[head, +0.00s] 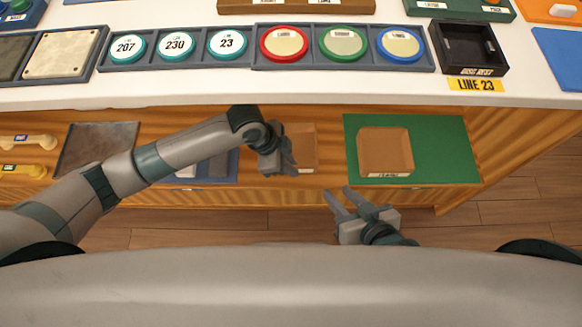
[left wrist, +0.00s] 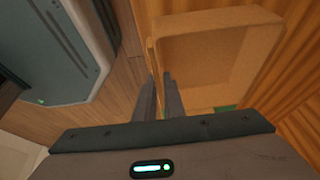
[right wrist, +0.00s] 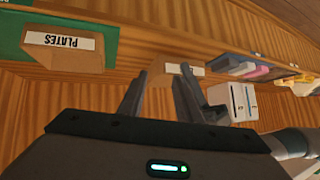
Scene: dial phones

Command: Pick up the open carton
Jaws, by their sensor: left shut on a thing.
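An open brown carton (head: 304,142) is at the lower shelf, just left of the green mat. My left gripper (head: 290,160) is shut on its near-left wall; in the left wrist view the carton (left wrist: 215,60) has its wall at the fingers (left wrist: 162,85). The carton's underside is hidden, so I cannot tell whether it is raised. A second open carton (head: 386,150) sits on the green mat (head: 450,150); its label reads "PLATES" in the right wrist view (right wrist: 62,50). My right gripper (head: 338,190) is open and empty in front of the shelf.
A blue mat (head: 225,165), partly hidden by my left arm, lies left of the held carton. A dark tray (head: 97,145) and handsets (head: 25,171) are further left. The white counter (head: 200,93) above bears coloured dials and a black box (head: 470,52).

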